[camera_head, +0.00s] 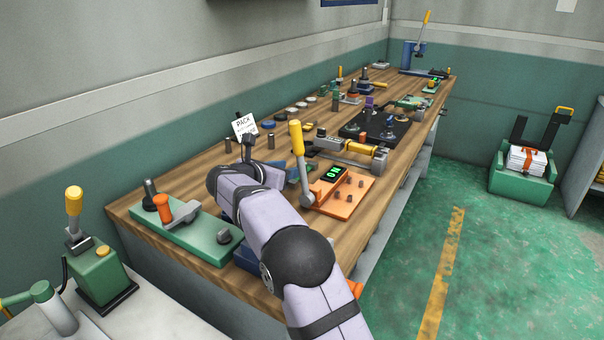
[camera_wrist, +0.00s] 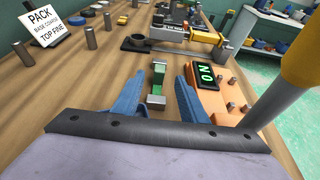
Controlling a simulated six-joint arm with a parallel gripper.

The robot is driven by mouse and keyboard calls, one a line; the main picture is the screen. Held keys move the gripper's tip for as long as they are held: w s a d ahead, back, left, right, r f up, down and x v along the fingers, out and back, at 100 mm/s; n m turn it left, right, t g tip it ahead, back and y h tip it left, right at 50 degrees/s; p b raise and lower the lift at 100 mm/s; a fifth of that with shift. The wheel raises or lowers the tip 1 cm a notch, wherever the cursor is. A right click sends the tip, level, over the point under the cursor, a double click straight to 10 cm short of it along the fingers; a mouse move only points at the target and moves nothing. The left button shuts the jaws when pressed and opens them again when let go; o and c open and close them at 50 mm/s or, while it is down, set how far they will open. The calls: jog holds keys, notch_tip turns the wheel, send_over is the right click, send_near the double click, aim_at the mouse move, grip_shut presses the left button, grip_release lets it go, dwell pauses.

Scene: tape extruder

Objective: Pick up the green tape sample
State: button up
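The green tape sample (camera_wrist: 157,84) appears in the wrist view as a small green piece with a paler middle, lying over the wooden bench top. My gripper (camera_wrist: 161,77) is open, with one blue finger on each side of the green piece. Gaps show between the piece and both fingers, and nothing is held. I cannot tell how high the fingertips are above the bench.
An orange panel (camera_head: 345,194) with a green-lit display and an upright yellow-handled lever (camera_head: 298,140) stands close to the right. A yellow-and-grey device (camera_wrist: 196,36) lies beyond. A white PACK sign (camera_wrist: 41,27) and several dark pegs stand left. A green plate (camera_head: 187,232) with an orange-knobbed lever lies nearer.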

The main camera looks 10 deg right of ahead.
jog(key=shift+p+x, duration=0.65)
jog(key=shift+x, duration=2.05)
jog(key=shift+r, duration=0.1)
grip_shut()
